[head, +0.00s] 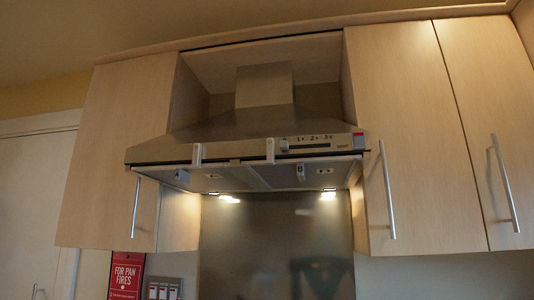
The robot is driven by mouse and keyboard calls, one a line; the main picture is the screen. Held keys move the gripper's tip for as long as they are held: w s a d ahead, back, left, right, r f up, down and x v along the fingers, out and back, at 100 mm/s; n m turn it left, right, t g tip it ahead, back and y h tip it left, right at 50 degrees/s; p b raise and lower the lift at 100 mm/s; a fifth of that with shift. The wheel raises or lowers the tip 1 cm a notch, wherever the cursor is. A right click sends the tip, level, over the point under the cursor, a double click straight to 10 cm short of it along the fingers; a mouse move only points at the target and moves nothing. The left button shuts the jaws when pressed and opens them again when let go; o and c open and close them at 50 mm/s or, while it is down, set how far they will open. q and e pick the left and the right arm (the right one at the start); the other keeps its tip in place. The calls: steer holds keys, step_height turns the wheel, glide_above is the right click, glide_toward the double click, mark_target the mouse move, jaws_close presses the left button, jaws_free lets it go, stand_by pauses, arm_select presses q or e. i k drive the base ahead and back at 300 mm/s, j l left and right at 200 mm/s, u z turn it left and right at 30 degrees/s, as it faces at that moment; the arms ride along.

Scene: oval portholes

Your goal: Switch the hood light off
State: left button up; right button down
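The steel range hood (228,148) hangs between wooden wall cabinets in the head view. Its front control strip (312,145) is at the right part of the front edge, with small printed marks above a dark slot and a red label at the right end. The switch positions are too small to tell. Two bright light spots, a left one (229,199) and a right one (328,195), glow at the back under the hood, so the hood light looks on. Neither of my grippers is in view.
A left cabinet (115,120) and right cabinets (405,120) with long bar handles flank the hood. Below are a shiny backsplash (240,255), a red pan-fire sign (125,275) and a wall switch panel (162,289). The space in front of the hood looks clear.

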mark_target(359, 138)
steer(key=i+j+z, duration=0.1)
steer(key=j+z, duration=0.35)
steer(key=j, duration=0.2)
steer(key=j+z, duration=0.5)
steer(key=j, duration=0.15)
